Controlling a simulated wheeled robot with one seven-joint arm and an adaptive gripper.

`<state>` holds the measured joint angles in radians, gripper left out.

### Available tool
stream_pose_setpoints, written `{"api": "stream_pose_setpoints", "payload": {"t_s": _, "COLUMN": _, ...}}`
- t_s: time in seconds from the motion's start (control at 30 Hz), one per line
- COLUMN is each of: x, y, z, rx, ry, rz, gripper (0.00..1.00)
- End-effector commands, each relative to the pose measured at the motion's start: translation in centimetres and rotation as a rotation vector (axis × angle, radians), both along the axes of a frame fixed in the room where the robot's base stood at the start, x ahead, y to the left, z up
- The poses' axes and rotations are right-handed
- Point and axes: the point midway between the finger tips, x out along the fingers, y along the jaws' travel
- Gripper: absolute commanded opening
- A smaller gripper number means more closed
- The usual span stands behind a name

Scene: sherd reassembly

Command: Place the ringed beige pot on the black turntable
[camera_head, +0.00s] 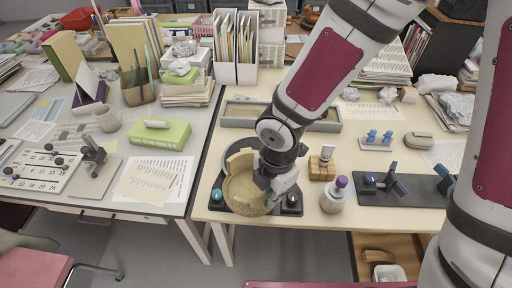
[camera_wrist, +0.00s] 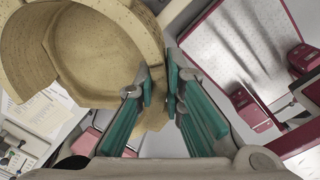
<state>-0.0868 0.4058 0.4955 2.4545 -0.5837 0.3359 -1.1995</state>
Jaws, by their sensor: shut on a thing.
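The beige pot (camera_head: 244,190) is a wide, open, hollow vessel at the front left of the cream table. My gripper (camera_head: 276,190) is shut on its right-hand wall. In the wrist view the pot (camera_wrist: 95,55) fills the upper left, its hollow inside showing. The teal-padded fingers (camera_wrist: 160,92) close on its wall. A black base (camera_head: 288,208) with a teal knob and a dark knob shows beneath and beside the pot. The pot hides its middle, so I cannot tell whether pot and base touch. A grey curved band (camera_head: 238,146) arcs behind the pot.
A white bottle with a purple cap (camera_head: 334,194) and a wooden block (camera_head: 322,168) stand close to the right. A grey tray (camera_head: 240,114) lies behind. The table's front edge is near the pot.

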Motion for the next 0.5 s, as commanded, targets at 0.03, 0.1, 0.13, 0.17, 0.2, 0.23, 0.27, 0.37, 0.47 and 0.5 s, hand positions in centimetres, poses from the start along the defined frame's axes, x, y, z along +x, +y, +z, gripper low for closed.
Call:
{"api": "stream_pose_setpoints", "payload": {"t_s": 0.03, "x": 0.2, "y": 0.1, "z": 0.1, "rx": 0.002, "ry": -0.002, "rz": 0.0, "gripper": 0.0}}
{"api": "stream_pose_setpoints", "payload": {"t_s": 0.1, "x": 0.8, "y": 0.1, "z": 0.0, "rx": 0.002, "ry": -0.002, "rz": -0.001, "gripper": 0.0}}
{"api": "stream_pose_setpoints", "payload": {"t_s": 0.13, "x": 1.2, "y": 0.1, "z": 0.0, "rx": 0.002, "ry": -0.002, "rz": -0.002, "gripper": 0.0}}
{"api": "stream_pose_setpoints", "payload": {"t_s": 0.17, "x": 1.7, "y": 0.1, "z": -0.1, "rx": 0.002, "ry": -0.002, "rz": -0.003, "gripper": 0.0}}
{"api": "stream_pose_setpoints", "payload": {"t_s": 0.2, "x": 2.4, "y": 0.1, "z": -0.2, "rx": 0.003, "ry": -0.001, "rz": -0.003, "gripper": 0.0}}
{"api": "stream_pose_setpoints", "payload": {"t_s": 0.23, "x": 3.1, "y": 0.1, "z": -0.2, "rx": 0.003, "ry": -0.003, "rz": -0.005, "gripper": 0.0}}
{"api": "stream_pose_setpoints", "payload": {"t_s": 0.27, "x": 3.7, "y": 0.1, "z": -0.3, "rx": 0.004, "ry": -0.002, "rz": -0.005, "gripper": 0.0}}
{"api": "stream_pose_setpoints", "payload": {"t_s": 0.37, "x": 5.8, "y": 0.1, "z": -0.5, "rx": 0.004, "ry": -0.002, "rz": -0.005, "gripper": 0.0}}
{"api": "stream_pose_setpoints", "payload": {"t_s": 0.47, "x": 7.9, "y": 0.1, "z": -0.7, "rx": 0.004, "ry": -0.002, "rz": -0.004, "gripper": 0.0}}
{"api": "stream_pose_setpoints", "payload": {"t_s": 0.5, "x": 8.8, "y": 0.1, "z": -0.7, "rx": 0.003, "ry": -0.003, "rz": -0.004, "gripper": 0.0}}
